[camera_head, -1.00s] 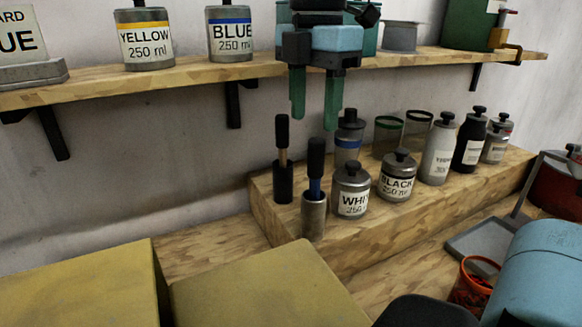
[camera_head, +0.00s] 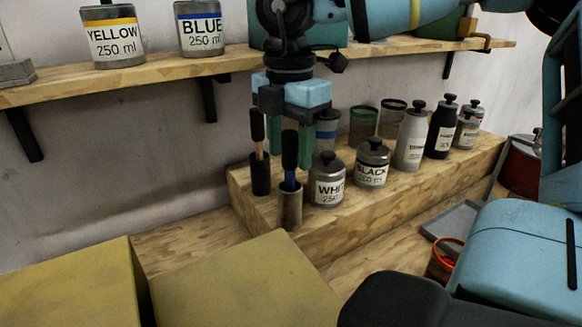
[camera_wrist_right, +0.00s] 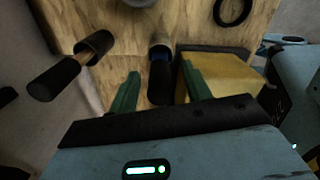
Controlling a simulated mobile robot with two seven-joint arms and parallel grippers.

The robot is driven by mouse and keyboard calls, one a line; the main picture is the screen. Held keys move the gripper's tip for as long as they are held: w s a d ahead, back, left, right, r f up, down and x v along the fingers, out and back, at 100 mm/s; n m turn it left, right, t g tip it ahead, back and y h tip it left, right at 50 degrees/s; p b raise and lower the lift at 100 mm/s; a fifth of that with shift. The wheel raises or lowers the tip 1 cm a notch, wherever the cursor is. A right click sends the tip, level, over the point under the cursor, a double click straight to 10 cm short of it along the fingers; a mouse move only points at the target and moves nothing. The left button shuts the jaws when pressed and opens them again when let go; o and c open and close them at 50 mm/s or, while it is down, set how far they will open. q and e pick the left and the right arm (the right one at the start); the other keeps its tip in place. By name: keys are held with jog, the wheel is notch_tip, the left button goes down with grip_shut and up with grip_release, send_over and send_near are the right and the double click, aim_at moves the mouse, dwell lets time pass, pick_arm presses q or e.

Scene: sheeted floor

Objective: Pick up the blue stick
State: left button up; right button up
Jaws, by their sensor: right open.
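The blue stick (camera_head: 289,152) has a black handle and a blue shaft. It stands nearly upright in a grey metal cup (camera_head: 290,209) at the front left of the wooden step. My right gripper (camera_head: 291,160) points down at it with its green fingers open. In the head view the handle shows between the fingers. In the right wrist view the black handle (camera_wrist_right: 160,82) lies between the two open fingertips (camera_wrist_right: 160,66), and I see no clear contact. The lower shaft is hidden in the cup. My left gripper is not in view.
A second stick with a black handle (camera_head: 257,125) stands in a dark cup just left. The shelf (camera_head: 140,78) runs behind my gripper. Yellowish boxes (camera_head: 245,285) fill the front.

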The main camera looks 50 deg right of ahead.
jog(key=shift+f, duration=0.2)
grip_shut()
jog(key=shift+r, duration=0.1)
notch_tip(320, 180, up, 10)
jog(key=shift+f, duration=0.1)
dwell(0.6)
